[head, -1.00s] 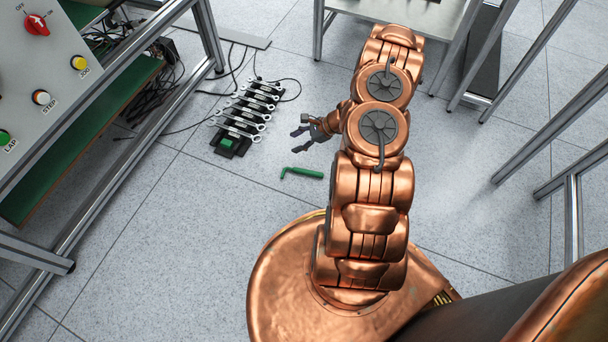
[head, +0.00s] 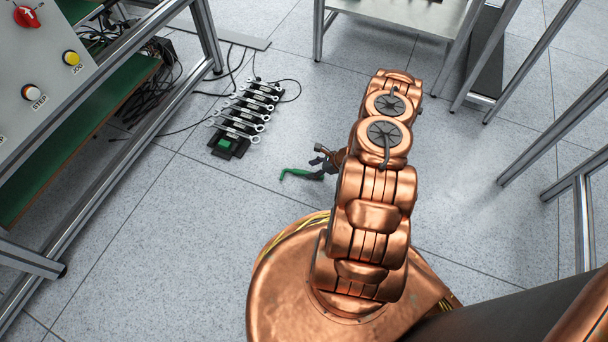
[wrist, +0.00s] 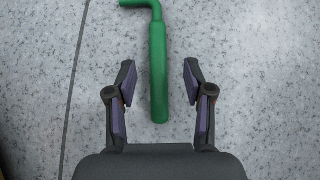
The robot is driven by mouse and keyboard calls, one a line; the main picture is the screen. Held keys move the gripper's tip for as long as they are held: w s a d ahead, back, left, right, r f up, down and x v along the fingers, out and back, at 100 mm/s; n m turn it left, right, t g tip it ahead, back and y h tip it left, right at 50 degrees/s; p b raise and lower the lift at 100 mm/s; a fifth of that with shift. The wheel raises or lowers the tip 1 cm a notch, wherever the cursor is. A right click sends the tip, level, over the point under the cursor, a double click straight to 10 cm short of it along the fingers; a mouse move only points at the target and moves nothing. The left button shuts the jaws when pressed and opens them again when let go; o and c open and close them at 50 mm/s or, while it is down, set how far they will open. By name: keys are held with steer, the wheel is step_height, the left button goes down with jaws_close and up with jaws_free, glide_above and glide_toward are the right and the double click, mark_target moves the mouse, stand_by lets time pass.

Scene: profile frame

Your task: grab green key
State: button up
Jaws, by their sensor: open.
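The green key (head: 300,174) is an L-shaped rod lying on the grey floor. In the head view my gripper (head: 319,167) is over its right end and hides part of it. In the wrist view the green key (wrist: 158,62) runs up the middle, with its short bent end at the top pointing left. My gripper (wrist: 158,88) is open, with one finger on each side of the key's thick handle. Both fingers are apart from the key. I cannot tell how high the fingertips are above the floor.
A black rack of wrenches (head: 243,118) lies on the floor behind and left of the key. A metal frame bench with a control panel (head: 45,70) stands at the left. A low table (head: 400,32) stands at the back. The floor around the key is clear.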

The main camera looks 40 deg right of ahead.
mark_target(304, 172)
steer(key=shift+b+x, duration=0.75)
steer(key=shift+x, duration=1.2)
steer(key=shift+a, duration=0.15)
steer(key=shift+c, duration=0.4)
jaws_close()
